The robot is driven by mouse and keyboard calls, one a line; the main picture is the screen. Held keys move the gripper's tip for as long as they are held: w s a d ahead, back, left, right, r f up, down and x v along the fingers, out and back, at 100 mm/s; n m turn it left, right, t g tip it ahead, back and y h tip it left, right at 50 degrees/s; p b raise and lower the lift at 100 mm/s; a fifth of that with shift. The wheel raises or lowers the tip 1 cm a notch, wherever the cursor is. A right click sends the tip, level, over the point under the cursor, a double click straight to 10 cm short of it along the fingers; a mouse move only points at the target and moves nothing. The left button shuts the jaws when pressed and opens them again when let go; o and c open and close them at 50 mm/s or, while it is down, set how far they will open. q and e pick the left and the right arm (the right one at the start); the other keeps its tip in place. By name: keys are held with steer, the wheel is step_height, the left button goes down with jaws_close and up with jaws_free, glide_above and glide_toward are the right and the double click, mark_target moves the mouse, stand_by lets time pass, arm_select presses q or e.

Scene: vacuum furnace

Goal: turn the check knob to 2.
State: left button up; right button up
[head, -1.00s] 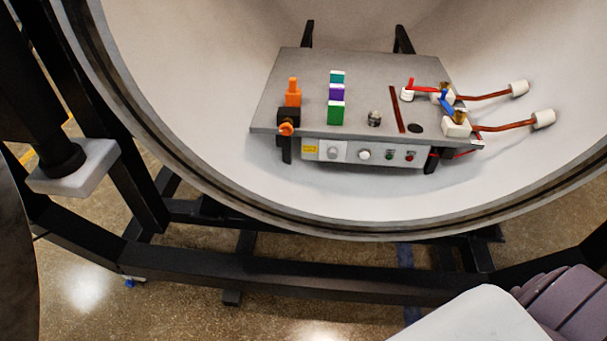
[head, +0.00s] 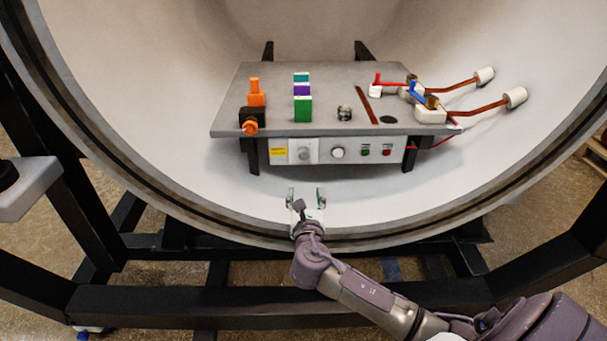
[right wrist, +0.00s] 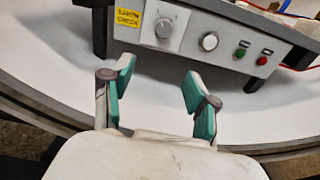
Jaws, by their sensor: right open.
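The check knob (head: 303,153) is a grey round knob on a light square plate. It is on the front panel under the grey table, right of a yellow label (head: 278,152). In the right wrist view the knob (right wrist: 163,28) is near the top, with a pale pointer; its setting is too small to read. My right gripper (head: 305,197) is open and empty, in front of and below the panel, apart from the knob. In the wrist view its green-padded fingers (right wrist: 158,84) stand apart below the knob.
A white knob (head: 338,153), a green button (head: 365,152) and a red button (head: 387,151) sit right of the check knob. Black table legs flank the panel. The furnace's round rim (head: 200,217) curves below; the space before the panel is clear.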

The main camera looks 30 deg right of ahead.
mark_target(304, 157)
steer(key=shift+h, duration=0.3)
steer(key=x, duration=0.4)
steer(key=r+b+x, duration=0.1)
steer(key=x, duration=0.3)
steer(key=b+x, duration=0.1)
steer(key=x, duration=0.3)
steer(key=shift+w+r, duration=0.35)
steer(key=shift+w+d, duration=0.35)
steer(key=shift+w, duration=0.1)
arm_select(q)
steer(key=w+r, duration=0.4)
steer(key=r, duration=0.2)
steer(key=shift+w+d+r+t, duration=0.15)
steer(key=shift+d+r+t, duration=0.15)
steer(key=shift+r, duration=0.1)
arm_select(e)
steer(key=shift+n, duration=0.3)
jaws_close()
